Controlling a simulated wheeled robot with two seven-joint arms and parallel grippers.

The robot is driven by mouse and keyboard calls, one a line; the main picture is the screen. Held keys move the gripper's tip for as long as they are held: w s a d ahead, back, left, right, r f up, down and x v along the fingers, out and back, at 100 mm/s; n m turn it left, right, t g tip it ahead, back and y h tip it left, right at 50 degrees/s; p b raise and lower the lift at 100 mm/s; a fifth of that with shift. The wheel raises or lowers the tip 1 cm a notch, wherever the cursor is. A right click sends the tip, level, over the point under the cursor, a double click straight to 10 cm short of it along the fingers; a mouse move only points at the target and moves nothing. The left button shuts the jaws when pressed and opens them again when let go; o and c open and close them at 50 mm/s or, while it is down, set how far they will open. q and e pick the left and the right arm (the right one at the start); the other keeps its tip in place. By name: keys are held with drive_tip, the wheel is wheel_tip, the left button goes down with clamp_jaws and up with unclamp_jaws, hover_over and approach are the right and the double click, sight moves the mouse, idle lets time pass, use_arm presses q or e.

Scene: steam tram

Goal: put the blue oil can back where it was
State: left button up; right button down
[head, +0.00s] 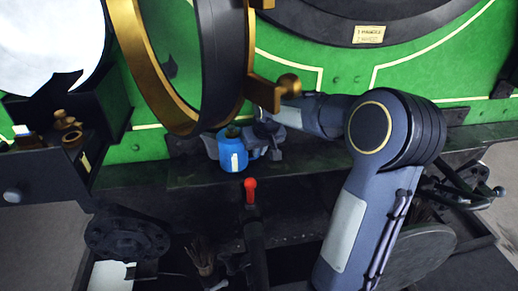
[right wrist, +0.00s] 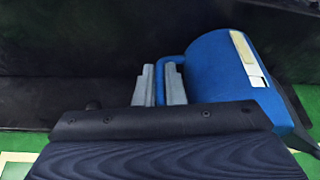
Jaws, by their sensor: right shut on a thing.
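The blue oil can (head: 233,155), with a pale label, is upright at the dark ledge below the green tram side in the head view. I cannot tell whether its base touches the ledge. My right gripper (head: 254,146) comes in from the right and is shut on the can's handle side. In the right wrist view the two grey fingers (right wrist: 160,86) are at the blue handle, and the can's body (right wrist: 215,75) lies to their right, with the label showing. Part of the grip is hidden. My left gripper is not in view.
A brass-rimmed round door (head: 147,70) hangs open just above the can. A red-topped lever (head: 250,190) stands in front of the ledge. A dark open box (head: 110,110) with brass fittings is at left. The ledge (head: 150,172) left of the can looks clear.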

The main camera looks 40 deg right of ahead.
drive_tip(key=shift+f, duration=0.2)
drive_tip(key=c, duration=1.5)
unclamp_jaws()
drive_tip(key=shift+r, duration=0.1)
